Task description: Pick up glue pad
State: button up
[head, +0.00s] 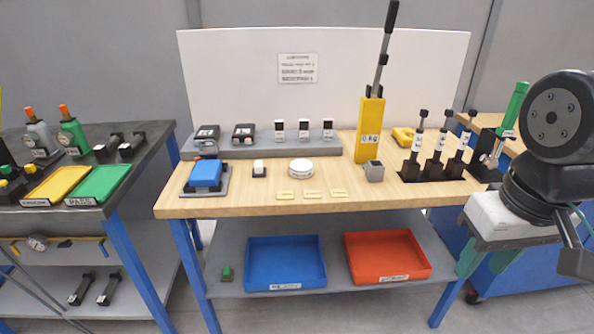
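No thing in view can be told for certain as the glue pad. Candidates stand on the wooden table (400,199). One is a blue pad (206,174) on a grey base at the left front. Another is a small black block with a white top (259,168), right of the blue pad. A stack of round white discs (301,167) stands right of that block. My gripper (485,268) hangs at the right, beyond the table's right front corner, far from all of these. Its two teal fingers look apart, with nothing seen between them.
A yellow stand with a tall black lever (369,130) rises at mid-table. Several black lever tools (436,158) stand right of it. A grey rack (262,148) lies behind the candidates. Blue (286,262) and red (387,257) trays sit on the lower shelf. A dark bench (100,215) stands left.

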aim_at(259, 171)
jog(key=k, duration=0.3)
jog(key=u, duration=1.15)
jog(key=i, duration=1.75)
jog(key=z, duration=0.1)
